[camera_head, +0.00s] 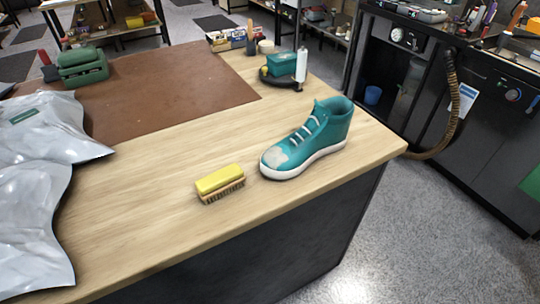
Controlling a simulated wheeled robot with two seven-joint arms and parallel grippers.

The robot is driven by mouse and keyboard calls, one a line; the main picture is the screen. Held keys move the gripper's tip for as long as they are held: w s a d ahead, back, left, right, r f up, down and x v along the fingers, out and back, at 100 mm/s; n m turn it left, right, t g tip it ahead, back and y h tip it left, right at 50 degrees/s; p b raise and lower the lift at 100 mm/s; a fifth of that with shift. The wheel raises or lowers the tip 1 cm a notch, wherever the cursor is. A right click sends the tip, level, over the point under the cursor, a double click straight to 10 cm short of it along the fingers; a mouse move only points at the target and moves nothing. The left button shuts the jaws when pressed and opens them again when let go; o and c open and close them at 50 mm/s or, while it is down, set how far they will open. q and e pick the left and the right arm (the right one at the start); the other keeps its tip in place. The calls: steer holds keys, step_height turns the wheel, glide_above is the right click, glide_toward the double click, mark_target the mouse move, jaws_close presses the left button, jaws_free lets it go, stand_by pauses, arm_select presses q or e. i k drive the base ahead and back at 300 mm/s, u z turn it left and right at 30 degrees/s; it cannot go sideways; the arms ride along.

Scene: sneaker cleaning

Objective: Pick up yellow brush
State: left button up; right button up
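The yellow brush (220,182) lies on the wooden table (150,215) near its front edge. It has a yellow top and a row of brown bristles along its lower side. A teal sneaker (310,139) with a white sole and white laces stands just to the right of the brush, its toe pointing toward it. A pale patch marks the sneaker's toe. Neither of my grippers is in the head view.
Silvery plastic bags (40,130) cover the table's left side. A brown mat (170,88) lies behind, with a green case (82,66) on it. The wood around the brush is clear.

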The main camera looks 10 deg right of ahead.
mark_target(223, 181)
steer(key=u, duration=0.75)
steer(key=k, duration=0.4)
steer(key=u, duration=0.2)
